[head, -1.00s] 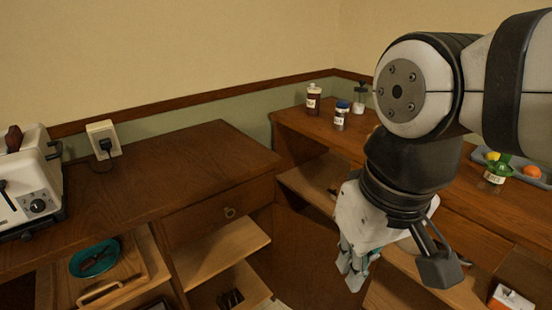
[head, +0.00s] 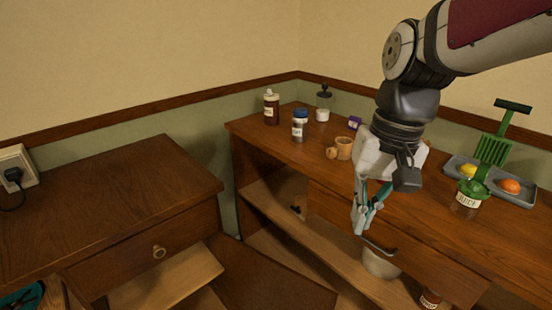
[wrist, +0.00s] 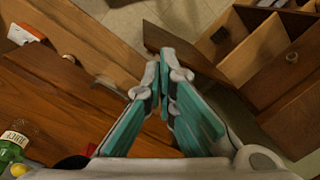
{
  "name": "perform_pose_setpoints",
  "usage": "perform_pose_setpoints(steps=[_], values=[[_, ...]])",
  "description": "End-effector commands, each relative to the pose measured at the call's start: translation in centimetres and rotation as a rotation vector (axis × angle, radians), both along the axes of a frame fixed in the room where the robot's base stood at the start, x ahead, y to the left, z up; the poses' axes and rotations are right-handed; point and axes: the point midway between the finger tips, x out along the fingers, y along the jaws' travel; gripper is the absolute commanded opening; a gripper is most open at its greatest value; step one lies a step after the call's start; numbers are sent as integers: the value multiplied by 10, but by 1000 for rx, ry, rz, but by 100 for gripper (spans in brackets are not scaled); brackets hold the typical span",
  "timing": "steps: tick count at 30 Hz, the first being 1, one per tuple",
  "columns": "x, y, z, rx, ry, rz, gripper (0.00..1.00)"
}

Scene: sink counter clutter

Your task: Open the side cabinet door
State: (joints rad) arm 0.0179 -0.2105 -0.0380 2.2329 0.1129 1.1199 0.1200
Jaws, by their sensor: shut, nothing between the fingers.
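A brown door panel (head: 275,278) stands swung out at an angle beside the left cabinet (head: 130,245), in the gap between the two counters. Pale shelf boards (head: 165,278) show inside that cabinet. In the wrist view the dark panel (wrist: 168,38) shows beyond my fingertips, with the open compartments to its right. My gripper (head: 362,228) is shut and empty, pointing down in front of the right counter near a dark bar handle (head: 380,248). In the wrist view my teal fingers (wrist: 165,75) meet at their tips. They look apart from the panel, though the depth is unclear.
The right counter (head: 400,205) holds bottles (head: 300,125), a clay pot (head: 344,148), a juice jar (head: 467,195) and a grey tray (head: 520,190) with fruit. The shelf below holds a pale round vessel (head: 380,263). A round knob (head: 158,251) is on the left cabinet's drawer.

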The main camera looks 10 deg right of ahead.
Motion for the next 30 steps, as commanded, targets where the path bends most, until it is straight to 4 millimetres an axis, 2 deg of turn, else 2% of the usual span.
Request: perform_pose_setpoints(steps=[1,8,14,18,24,27,30], values=[[14,0,-7,7,24,-20,0],[83,-3,-49,40,120,-129,0],[136,-6,-105,58,205,-226,0],[167,-10,-154,64,264,-294,0],[197,-14,-223,65,336,-380,0],[204,-15,-248,64,360,-408,0],[208,-16,-262,64,372,-424,0]])
